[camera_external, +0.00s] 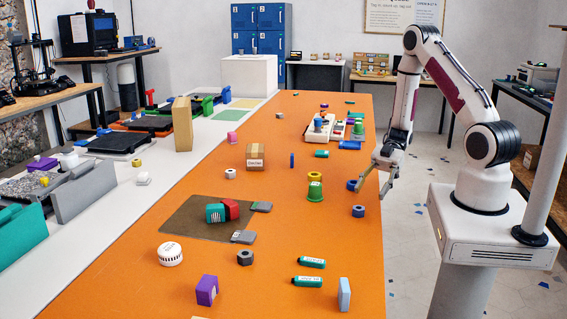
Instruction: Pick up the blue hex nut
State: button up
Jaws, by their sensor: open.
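My gripper (370,192) is open and empty, pointing down over the right edge of the orange table (135,270). Two small blue pieces lie close to it. One blue nut-like piece (358,211) with a dark hole lies just below the gripper in the picture, near the table's right edge. Another blue piece (351,185) sits right beside the left fingertip, which may partly cover it. At this size I cannot tell for certain which is the hex nut, or whether the fingertip touches the second piece.
A green cup-like piece (315,192) and a yellow ring (315,176) stand left of the gripper. A white tray with parts (316,135) is behind. Green cylinders (311,263), a dark nut (245,257) and a light-blue block (344,294) lie nearer. Orange table between is clear.

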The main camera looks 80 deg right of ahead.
aim_at(358, 211)
jog(key=shift+x, duration=1.15)
jog(key=shift+f, duration=0.15)
jog(key=shift+x, duration=2.55)
jog(key=shift+w+d+f, duration=0.1)
jog(key=shift+d+f, duration=0.05)
jog(key=shift+f, duration=0.05)
jog(key=c, duration=1)
